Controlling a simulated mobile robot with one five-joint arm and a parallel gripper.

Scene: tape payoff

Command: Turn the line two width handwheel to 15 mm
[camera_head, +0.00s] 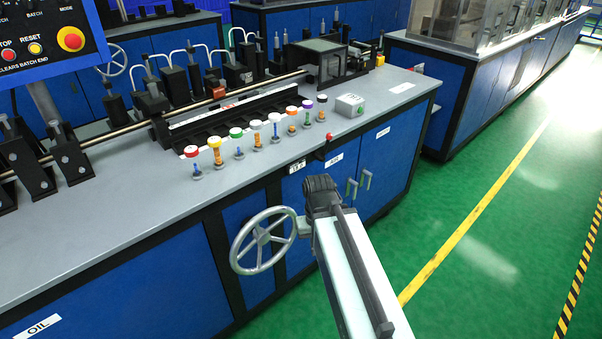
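A grey spoked handwheel (262,237) is mounted on the blue front of the near bench, below the worktop edge. A small white readout or label (297,167) sits above and to its right; its characters are too small to read surely. My arm reaches up from the bottom, and its dark end with my gripper (308,222) is at the right side of the wheel rim. A small grey part shows there between the rim and my arm; I cannot tell whether it is a wheel handle or a finger. The fingertips are largely hidden, and contact is unclear.
A row of coloured-top knobs (257,133) and a grey button box (350,105) stand on the worktop. Two greenish door handles (358,184) are right of my arm. Another handwheel (115,60) is behind. The green floor (480,235) at right is clear.

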